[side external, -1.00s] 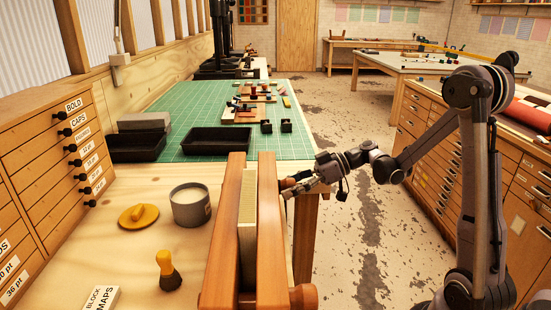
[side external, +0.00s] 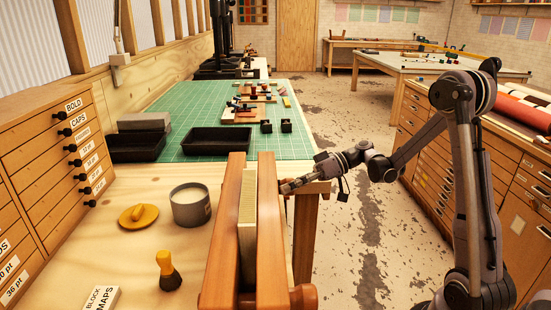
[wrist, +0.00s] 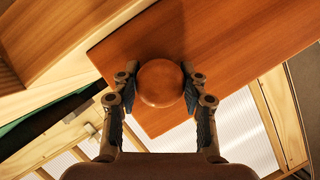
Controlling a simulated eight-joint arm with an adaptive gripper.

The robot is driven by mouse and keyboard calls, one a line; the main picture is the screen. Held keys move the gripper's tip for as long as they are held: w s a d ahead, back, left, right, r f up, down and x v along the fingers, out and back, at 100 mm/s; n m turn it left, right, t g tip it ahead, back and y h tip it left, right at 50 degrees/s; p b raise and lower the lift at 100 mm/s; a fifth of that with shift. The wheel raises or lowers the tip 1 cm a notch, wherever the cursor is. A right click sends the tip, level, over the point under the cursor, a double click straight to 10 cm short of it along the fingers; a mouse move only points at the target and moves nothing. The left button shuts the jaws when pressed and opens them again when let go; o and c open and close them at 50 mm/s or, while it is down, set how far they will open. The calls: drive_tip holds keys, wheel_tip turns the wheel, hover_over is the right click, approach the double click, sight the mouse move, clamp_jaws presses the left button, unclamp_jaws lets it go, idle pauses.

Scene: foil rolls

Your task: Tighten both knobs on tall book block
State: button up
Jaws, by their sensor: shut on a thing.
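The tall book block (side external: 247,215), with cream page edges, stands clamped between two upright wooden boards (side external: 272,230) of a press. The near round wooden knob (side external: 303,298) sticks out at the right board's near end. My gripper (side external: 287,187) is at the far end of the same board and largely covers the far knob there. In the wrist view, my gripper (wrist: 160,88) has its two dark fingers on either side of the round brown far knob (wrist: 160,83), shut on it. The knob sits against the board face (wrist: 230,40).
A grey tin (side external: 190,206), a yellow lid (side external: 138,215) and a yellow-handled brush (side external: 168,270) stand left of the press. Black trays (side external: 218,140) lie on the green mat behind. The floor right of the bench is clear.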

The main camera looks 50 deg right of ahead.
drive_tip(key=shift+m+g+y, duration=0.3)
drive_tip(key=shift+m+y, duration=0.4)
drive_tip(key=shift+m, duration=0.6)
drive_tip(key=o, duration=1.2)
drive_tip(key=shift+c, duration=0.2)
drive_tip(key=v, duration=1.2)
